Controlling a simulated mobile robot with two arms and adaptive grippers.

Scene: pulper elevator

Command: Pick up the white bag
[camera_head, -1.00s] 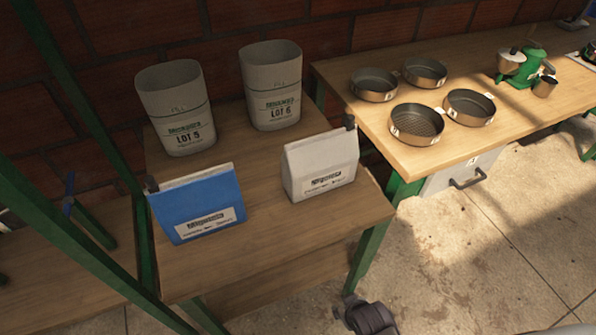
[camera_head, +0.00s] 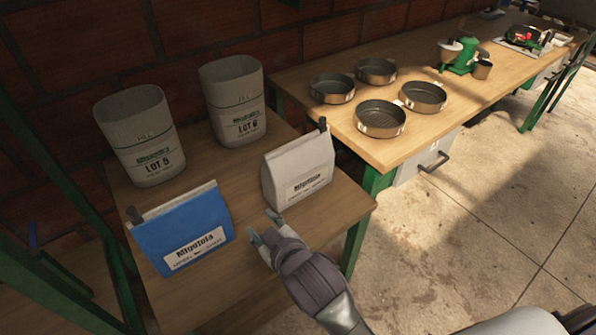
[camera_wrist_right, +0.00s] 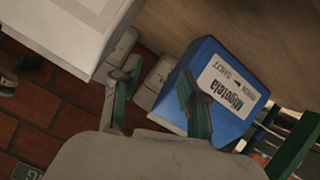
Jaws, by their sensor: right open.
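The white bag (camera_head: 298,172) stands upright on the small wooden table, with a dark clip at its top right corner and a printed label on its front. My right gripper (camera_head: 262,229) is open and empty, in front of the white bag and to its lower left, apart from it. In the right wrist view, the open fingers (camera_wrist_right: 160,92) show with the blue bag (camera_wrist_right: 228,88) beyond. A pale surface at that view's top left (camera_wrist_right: 70,28) is probably the white bag, cut off by the frame. My left gripper is in no view.
The blue bag (camera_head: 182,232) stands left of my right gripper. Two tall grey sacks, LOT 5 (camera_head: 140,138) and LOT 6 (camera_head: 234,103), stand behind. A longer table (camera_head: 408,152) at the right holds several round pans. Green posts frame the left side.

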